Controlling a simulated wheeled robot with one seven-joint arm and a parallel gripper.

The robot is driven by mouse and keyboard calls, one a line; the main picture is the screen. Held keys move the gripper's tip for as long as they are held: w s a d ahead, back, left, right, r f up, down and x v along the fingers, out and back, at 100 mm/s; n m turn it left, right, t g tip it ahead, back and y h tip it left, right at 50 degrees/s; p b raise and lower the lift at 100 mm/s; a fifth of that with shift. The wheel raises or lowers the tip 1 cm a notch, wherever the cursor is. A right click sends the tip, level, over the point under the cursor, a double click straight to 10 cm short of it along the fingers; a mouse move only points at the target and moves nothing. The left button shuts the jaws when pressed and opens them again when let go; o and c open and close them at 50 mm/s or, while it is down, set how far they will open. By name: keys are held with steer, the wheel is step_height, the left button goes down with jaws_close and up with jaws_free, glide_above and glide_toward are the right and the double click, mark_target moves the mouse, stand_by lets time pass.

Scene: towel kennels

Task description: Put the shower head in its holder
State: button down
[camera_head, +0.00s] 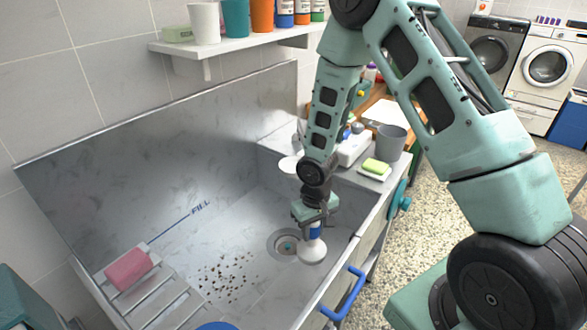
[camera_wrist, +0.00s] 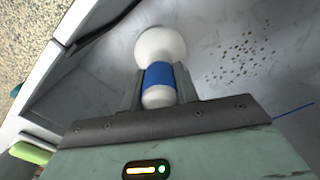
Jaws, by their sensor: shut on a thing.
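The shower head (camera_head: 312,250) is white with a blue band on its grip. In the head view it hangs with its round end down inside the metal tub (camera_head: 170,130), beside the drain. My gripper (camera_head: 315,222) is shut on its grip from above. In the wrist view the shower head (camera_wrist: 162,45) lies between my two fingers (camera_wrist: 160,88), which close around the blue band (camera_wrist: 159,76). Its round white end points away from my palm. I cannot make out the holder for certain; my arm hides part of the tub's far end.
A pink sponge (camera_head: 128,268) lies on the slatted rack (camera_head: 165,300) at the tub's near left. Dark specks (camera_head: 226,276) dot the tub floor by the drain (camera_head: 286,246). A grey cup (camera_head: 390,142) and green sponge (camera_head: 376,166) stand beyond the tub. A shelf (camera_head: 235,43) hangs above.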

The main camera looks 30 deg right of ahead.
steer(key=shift+r+p, duration=10.1)
steer(key=shift+r, duration=3.35)
steer(key=w+d, duration=0.5)
steer(key=w, duration=0.9)
steer(key=shift+w+d, duration=0.2)
steer(key=shift+w, duration=0.05)
steer(key=w+d+b, duration=0.1)
steer(key=w+d, duration=0.1)
steer(key=w, duration=0.5)
steer(key=w+d+b, duration=0.2)
steer(key=w+d, duration=0.1)
steer(key=w, duration=0.4)
steer(key=shift+w+d, duration=0.25)
step_height(320, 180, down, 6)
steer(key=b, duration=0.3)
steer(key=shift+b, duration=0.4)
